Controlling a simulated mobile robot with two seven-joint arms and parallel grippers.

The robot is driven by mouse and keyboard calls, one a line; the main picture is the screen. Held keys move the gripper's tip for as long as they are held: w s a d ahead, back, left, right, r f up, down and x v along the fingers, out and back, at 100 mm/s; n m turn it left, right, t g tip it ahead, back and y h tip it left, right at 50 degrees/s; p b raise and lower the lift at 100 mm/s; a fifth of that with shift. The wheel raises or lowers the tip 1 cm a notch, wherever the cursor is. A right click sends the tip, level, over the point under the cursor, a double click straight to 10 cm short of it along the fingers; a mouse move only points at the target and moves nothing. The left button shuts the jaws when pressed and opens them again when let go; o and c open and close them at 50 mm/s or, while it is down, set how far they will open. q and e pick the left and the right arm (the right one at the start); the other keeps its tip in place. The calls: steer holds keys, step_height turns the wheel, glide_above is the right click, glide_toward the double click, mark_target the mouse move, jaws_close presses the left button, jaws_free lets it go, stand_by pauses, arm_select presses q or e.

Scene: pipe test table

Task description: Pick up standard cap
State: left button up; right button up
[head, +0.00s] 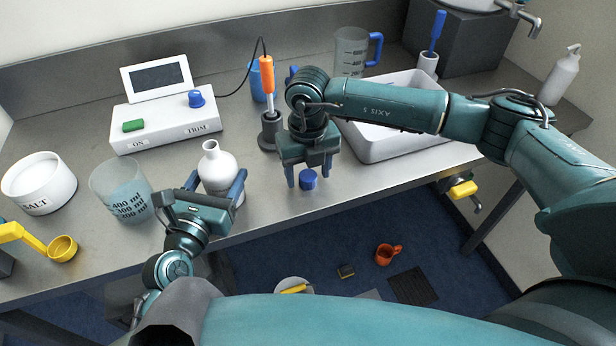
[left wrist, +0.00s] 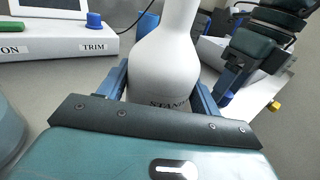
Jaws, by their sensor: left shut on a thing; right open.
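A white round bottle (head: 218,168) stands near the front of the table. My left gripper (head: 222,188) is shut on it, with one finger on each side. In the left wrist view the bottle (left wrist: 168,62) shows between the fingers, with a label starting "STAN" partly hidden by the gripper. A small blue cap (head: 308,180) is at the table's front edge. My right gripper (head: 309,175) is open and points down above the cap, with a finger to either side of it. I cannot tell whether the fingers touch it.
A beaker (head: 122,190) stands left of the bottle.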

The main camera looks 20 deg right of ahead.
mark_target(308, 176)
steer(key=c, duration=1)
steer(key=shift+r, duration=0.15)
steer(key=shift+c, duration=0.2)
step_height(308, 176, up, 10)
